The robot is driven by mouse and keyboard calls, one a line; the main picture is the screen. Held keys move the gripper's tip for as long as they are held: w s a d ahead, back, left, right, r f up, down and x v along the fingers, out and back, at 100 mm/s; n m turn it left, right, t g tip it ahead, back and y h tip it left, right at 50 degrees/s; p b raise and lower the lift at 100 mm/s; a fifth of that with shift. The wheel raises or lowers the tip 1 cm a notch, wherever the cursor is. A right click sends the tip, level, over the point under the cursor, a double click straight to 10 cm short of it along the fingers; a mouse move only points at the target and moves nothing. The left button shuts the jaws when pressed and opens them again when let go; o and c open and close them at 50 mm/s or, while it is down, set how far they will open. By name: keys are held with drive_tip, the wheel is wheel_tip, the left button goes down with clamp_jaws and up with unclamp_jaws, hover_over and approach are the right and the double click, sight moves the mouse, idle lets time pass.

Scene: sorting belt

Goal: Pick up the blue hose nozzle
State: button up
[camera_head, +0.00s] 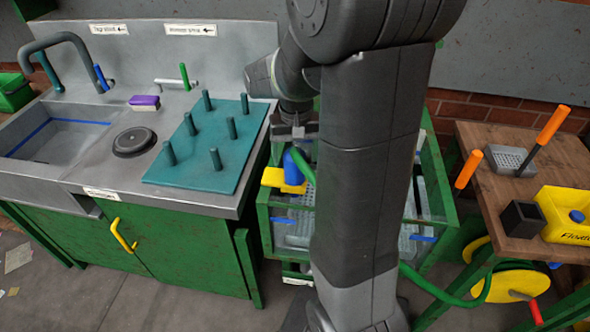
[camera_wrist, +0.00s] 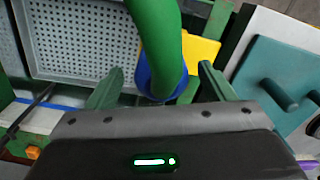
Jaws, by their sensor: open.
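The blue hose nozzle (camera_head: 292,170) sits at a yellow holder (camera_head: 274,179) on the green frame, with a green hose (camera_head: 304,165) joined to it. In the wrist view the blue nozzle (camera_wrist: 164,92) shows as a blue band below the thick green hose (camera_wrist: 155,35), with the yellow holder (camera_wrist: 200,56) behind it. My gripper (camera_wrist: 160,72) is open, one finger on each side of the nozzle, with visible gaps on both sides. In the head view my gripper (camera_head: 295,133) is just above the nozzle, partly hidden by my arm.
A green-framed cart (camera_head: 266,222) holds perforated grey trays (camera_wrist: 80,38). To the left is a sink counter with a teal peg board (camera_head: 205,150). To the right, a wooden table (camera_head: 490,205) bears orange-handled tools and a yellow box (camera_head: 562,205). The hose runs down behind my arm.

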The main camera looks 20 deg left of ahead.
wheel_tip(320, 180, down, 4)
drive_tip(key=shift+a+f, duration=0.1)
drive_tip(key=shift+f, duration=0.05)
drive_tip(key=c, duration=1.3)
drive_tip(key=shift+o, duration=0.2)
wheel_tip(320, 180, up, 10)
drive_tip(key=shift+r, duration=0.1)
drive_tip(key=o, duration=0.6)
drive_tip(key=shift+c, duration=1.4)
